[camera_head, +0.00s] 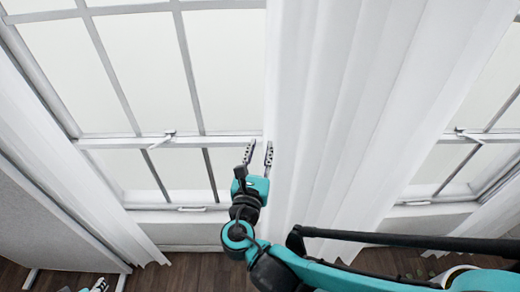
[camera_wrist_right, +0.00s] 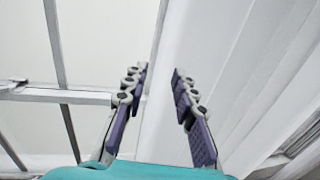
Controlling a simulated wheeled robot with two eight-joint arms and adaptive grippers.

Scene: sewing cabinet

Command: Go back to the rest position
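My right gripper (camera_head: 258,153) is raised in front of the window and the white curtain in the head view. Its two fingers point up and stand apart, with nothing between them. The right wrist view also shows this gripper (camera_wrist_right: 158,74) open and empty, with a clear gap between its purple-padded fingers. A small teal and light-coloured part, which looks like the tip of my left gripper (camera_head: 98,286), shows at the bottom left edge of the head view. Most of it is cut off, so its fingers cannot be judged.
A window (camera_head: 150,75) with thin bars fills the back. A long white curtain (camera_head: 345,110) hangs close behind and right of my right gripper. Another curtain (camera_head: 60,165) hangs at the left, beside a grey panel (camera_head: 40,225). Dark wooden floor (camera_head: 190,272) shows below.

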